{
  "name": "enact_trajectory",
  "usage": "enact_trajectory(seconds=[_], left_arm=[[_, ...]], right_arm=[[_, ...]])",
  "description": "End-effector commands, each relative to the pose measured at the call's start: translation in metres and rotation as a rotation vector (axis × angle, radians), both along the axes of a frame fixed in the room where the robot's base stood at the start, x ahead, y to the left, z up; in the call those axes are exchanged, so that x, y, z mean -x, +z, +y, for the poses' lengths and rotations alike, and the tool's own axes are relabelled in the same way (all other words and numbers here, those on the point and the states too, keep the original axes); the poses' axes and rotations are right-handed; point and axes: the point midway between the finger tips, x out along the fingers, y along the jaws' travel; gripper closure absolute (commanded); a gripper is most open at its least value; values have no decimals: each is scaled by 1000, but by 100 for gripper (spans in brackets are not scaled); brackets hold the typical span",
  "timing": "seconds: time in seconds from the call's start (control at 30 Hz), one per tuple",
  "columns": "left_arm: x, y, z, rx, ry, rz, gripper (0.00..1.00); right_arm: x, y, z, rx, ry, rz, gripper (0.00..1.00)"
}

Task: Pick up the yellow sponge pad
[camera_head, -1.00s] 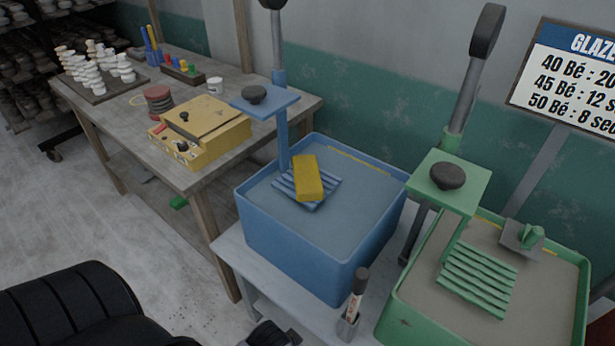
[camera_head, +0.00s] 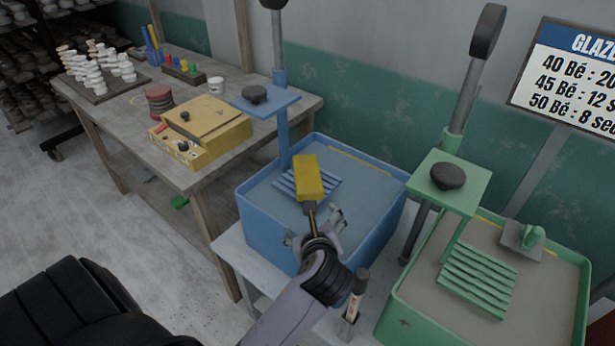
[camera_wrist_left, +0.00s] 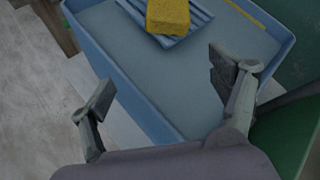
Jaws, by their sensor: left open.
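The yellow sponge pad (camera_head: 309,177) lies on a blue slatted rest (camera_head: 288,188) over the blue basin (camera_head: 272,248). In the left wrist view the pad (camera_wrist_left: 167,14) shows at the top edge, partly cut off, on the blue slats (camera_wrist_left: 198,27). My left gripper (camera_head: 314,226) is over the near part of the basin, on the near side of the pad. In the left wrist view its fingers (camera_wrist_left: 163,86) are wide apart with nothing between them, and the pad is beyond them. My right gripper is not in view.
A blue post with a lever and plate (camera_head: 264,103) stands behind the basin. A green basin (camera_head: 408,303) with its own lever is at right. A marker in a holder (camera_head: 357,296) stands by the near corner. A wooden table (camera_head: 215,178) with a yellow box is at left.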

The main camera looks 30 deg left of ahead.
Motion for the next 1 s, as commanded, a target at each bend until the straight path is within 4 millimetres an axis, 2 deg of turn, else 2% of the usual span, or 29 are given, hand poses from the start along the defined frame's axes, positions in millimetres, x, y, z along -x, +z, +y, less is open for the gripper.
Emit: enact_trajectory(seconds=[0.1,0.3,0.8,1.0], left_arm=[[-17,20,1,-200,-83,57,17],[-31,32,5,-348,-135,109,17],[-100,-5,65,-351,-137,112,17],[-112,-12,75,-350,-137,111,17]], right_arm=[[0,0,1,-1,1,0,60],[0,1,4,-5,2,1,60],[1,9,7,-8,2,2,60],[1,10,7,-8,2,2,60]])
